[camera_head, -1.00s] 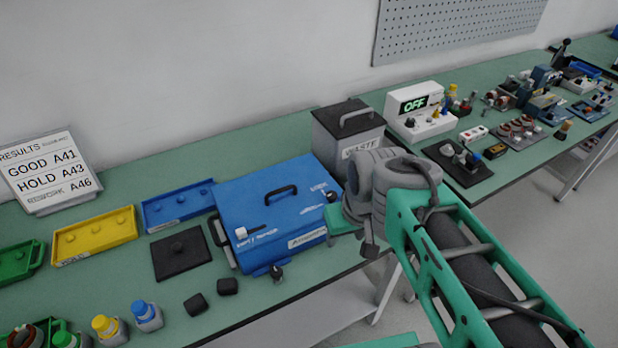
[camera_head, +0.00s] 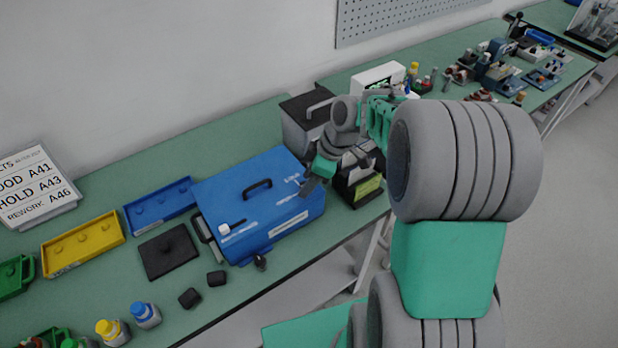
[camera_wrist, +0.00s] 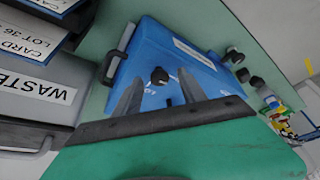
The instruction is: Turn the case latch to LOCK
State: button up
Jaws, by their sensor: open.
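The blue case (camera_head: 262,200) stands on the bench with its black top handle (camera_head: 257,184). White marks beside the knob are too small to read. My gripper (camera_head: 309,186) is at the right end of the case. In the wrist view its two fingers (camera_wrist: 158,82) are apart and empty, and point at the case. The knob appears between the fingertips; I cannot tell the remaining gap. The knob is hidden in the head view.
A grey WASTE bin (camera_head: 303,132) stands close behind the case's right end; it fills the left of the wrist view (camera_wrist: 40,95). A dark holder with a yellow-green card (camera_head: 368,187) stands right of my gripper. Small black blocks (camera_head: 217,278) lie in front of the case.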

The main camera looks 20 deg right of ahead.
jog(key=shift+c, duration=0.2)
grip_shut()
dwell(0.3)
